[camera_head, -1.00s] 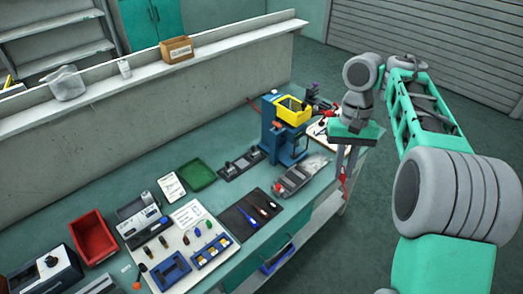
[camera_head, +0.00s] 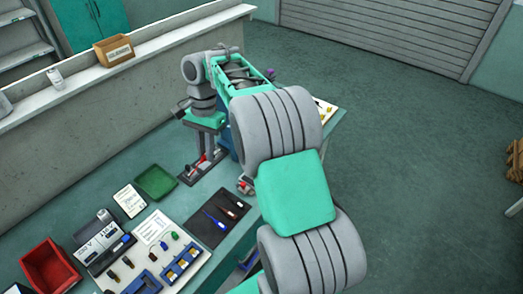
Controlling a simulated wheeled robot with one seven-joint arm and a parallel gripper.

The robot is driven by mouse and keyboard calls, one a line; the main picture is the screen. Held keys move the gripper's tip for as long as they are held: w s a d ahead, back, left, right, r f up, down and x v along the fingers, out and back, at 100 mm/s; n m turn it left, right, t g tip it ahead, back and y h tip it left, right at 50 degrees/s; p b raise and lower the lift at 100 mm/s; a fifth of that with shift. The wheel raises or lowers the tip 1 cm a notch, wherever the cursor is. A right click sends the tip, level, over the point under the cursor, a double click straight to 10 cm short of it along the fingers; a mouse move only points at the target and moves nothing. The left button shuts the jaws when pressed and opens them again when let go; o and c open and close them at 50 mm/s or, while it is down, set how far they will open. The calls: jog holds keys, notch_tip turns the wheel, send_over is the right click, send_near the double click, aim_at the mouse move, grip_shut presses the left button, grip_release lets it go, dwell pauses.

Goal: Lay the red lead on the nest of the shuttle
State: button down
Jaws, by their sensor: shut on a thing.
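My gripper (camera_head: 204,155) points down over a dark plate with small raised fittings (camera_head: 196,174), behind the black mat; this plate looks like the shuttle and its track. The jaws are shut on the red lead (camera_head: 207,157), of which only a small red part shows between and below the fingers. The nest is mostly hidden by the fingers. I cannot tell whether the lead touches it.
A green tray (camera_head: 156,183) lies left of the plate. A black mat (camera_head: 221,217) with screwdrivers lies in front. A red bin (camera_head: 48,268) stands at the lower left. My arm hides the blue press and much of the bench's right end.

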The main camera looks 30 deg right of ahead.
jog(key=d+f+m+t+b, duration=0.1)
jog(key=d+f+m, duration=0.5)
jog(key=d+m, duration=0.1)
jog(key=d+f+m+t+b, duration=0.1)
jog(key=d+f+m, duration=0.5)
jog(key=d, duration=0.1)
jog(key=w+d+f+m+t+h+b, duration=0.1)
jog(key=d+f+m, duration=0.5)
jog(key=d+m, duration=0.1)
jog(key=shift+d+f+m+b, duration=0.25)
jog(key=shift+f+m+b, duration=0.05)
jog(key=shift+b, duration=0.05)
jog(key=shift+f, duration=0.35)
jog(key=shift+f, duration=0.45)
jog(key=shift+s+a+f, duration=0.1)
jog(key=shift+f, duration=0.25)
dwell(0.3)
